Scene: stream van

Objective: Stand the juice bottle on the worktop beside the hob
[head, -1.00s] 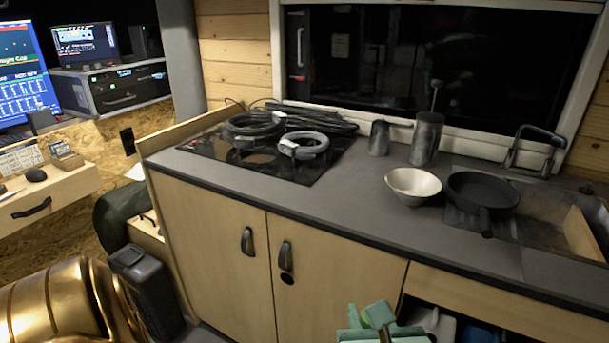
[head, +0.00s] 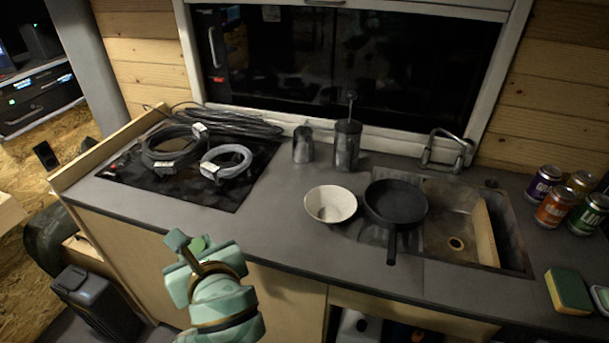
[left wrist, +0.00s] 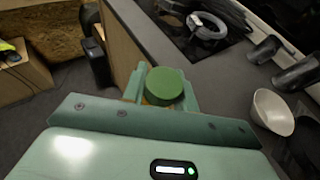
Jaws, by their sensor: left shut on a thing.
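My left gripper (head: 203,258) is shut on the juice bottle, of which the green cap (head: 197,243) shows between the fingers. The cap shows larger between the fingers in the left wrist view (left wrist: 165,85); most of the bottle's body is hidden. The gripper appears in front of the worktop's front edge, with the bottle apart from the top. The dark grey worktop (head: 285,230) runs across the head view. The black hob (head: 187,190) is set into its left end. My right gripper is not in view.
Coiled cables (head: 170,146) lie on the hob. A white bowl (head: 330,204), a dark pan (head: 396,203) and two dark metal vessels, including a mug (head: 303,144), stand to the right. Cans (head: 556,206) and a sponge (head: 569,291) are at far right. Worktop between hob and bowl is bare.

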